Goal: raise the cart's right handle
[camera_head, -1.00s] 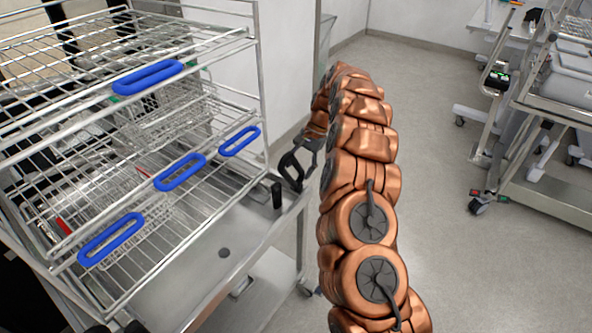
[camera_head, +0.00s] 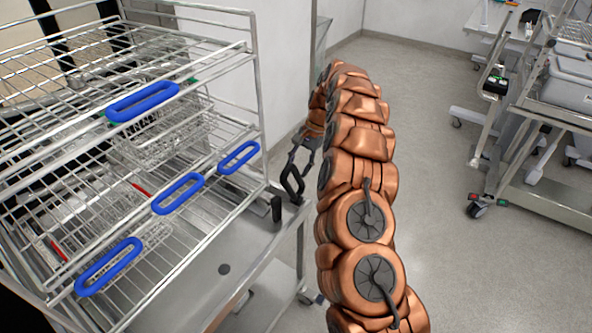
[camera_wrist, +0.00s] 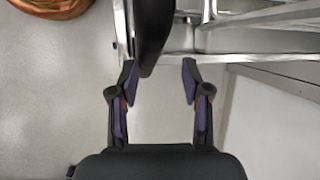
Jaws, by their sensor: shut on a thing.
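The cart (camera_head: 215,240) stands at the left with its metal deck under a wire rack. My gripper (camera_head: 293,182) is at that corner, just right of the handle in the head view. In the wrist view a black handle bar (camera_wrist: 152,32) comes down from the top, its end between my fingertips (camera_wrist: 161,78) and close against the left finger. My gripper is shut on it, though a gap shows beside the right finger. The exact contact is partly hidden.
The wire rack (camera_head: 250,90) holds baskets and has several blue loop handles (camera_head: 143,101) facing me. A grey wall (camera_head: 290,60) is behind it. Open floor (camera_head: 425,210) lies to the right. Another cart with grey bins (camera_head: 570,85) stands at the far right.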

